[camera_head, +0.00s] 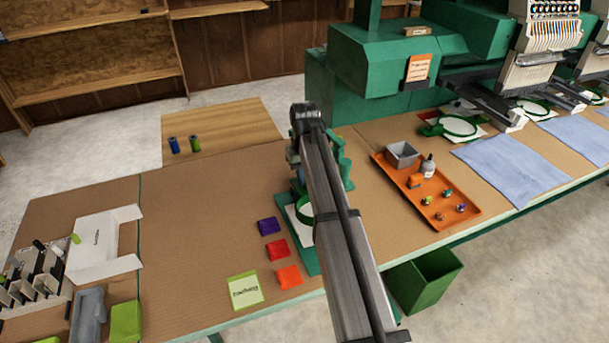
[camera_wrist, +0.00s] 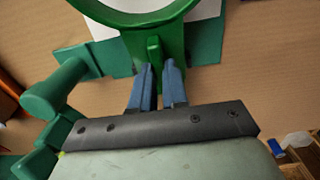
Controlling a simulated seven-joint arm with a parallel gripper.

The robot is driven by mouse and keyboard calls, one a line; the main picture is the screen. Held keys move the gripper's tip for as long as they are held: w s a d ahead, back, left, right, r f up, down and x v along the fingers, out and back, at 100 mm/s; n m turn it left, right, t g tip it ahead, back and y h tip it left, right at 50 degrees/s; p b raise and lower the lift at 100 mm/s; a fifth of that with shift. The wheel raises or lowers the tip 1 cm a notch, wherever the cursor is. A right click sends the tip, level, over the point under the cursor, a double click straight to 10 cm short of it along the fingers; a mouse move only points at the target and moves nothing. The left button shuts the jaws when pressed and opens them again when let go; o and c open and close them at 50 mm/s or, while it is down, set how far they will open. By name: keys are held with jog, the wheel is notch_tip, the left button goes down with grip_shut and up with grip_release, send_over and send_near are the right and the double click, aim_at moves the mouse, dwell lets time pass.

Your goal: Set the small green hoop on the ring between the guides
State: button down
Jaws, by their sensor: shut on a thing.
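The small green hoop (camera_wrist: 188,22) shows at the top of the wrist view, cut off by the frame edge. My gripper (camera_wrist: 158,68) has its blue fingers shut on the hoop's short green tab. A white sheet (camera_wrist: 98,28) shows inside and beside the hoop. A teal board (camera_wrist: 85,55) lies below it, with a green post (camera_wrist: 55,88) at the left. In the head view, the hoop (camera_head: 302,207) is over the white sheet on the green stand (camera_head: 309,258), largely hidden by my arm. The ring and guides are not clear, and I cannot tell whether the hoop touches the ring.
Purple (camera_head: 269,226), red (camera_head: 278,250) and orange (camera_head: 288,276) packets lie left of the stand. An orange tray (camera_head: 465,222) with a grey box and small items lies to the right. Green embroidery machines (camera_head: 380,60) stand behind. The tabletop (camera_head: 190,240) further left is largely clear.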

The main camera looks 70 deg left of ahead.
jog(key=shift+f, duration=0.25)
jog(key=c, duration=1.1)
grip_release()
jog(key=shift+o, duration=0.2)
jog(key=shift+r, duration=0.1)
jog(key=shift+r, duration=3.45)
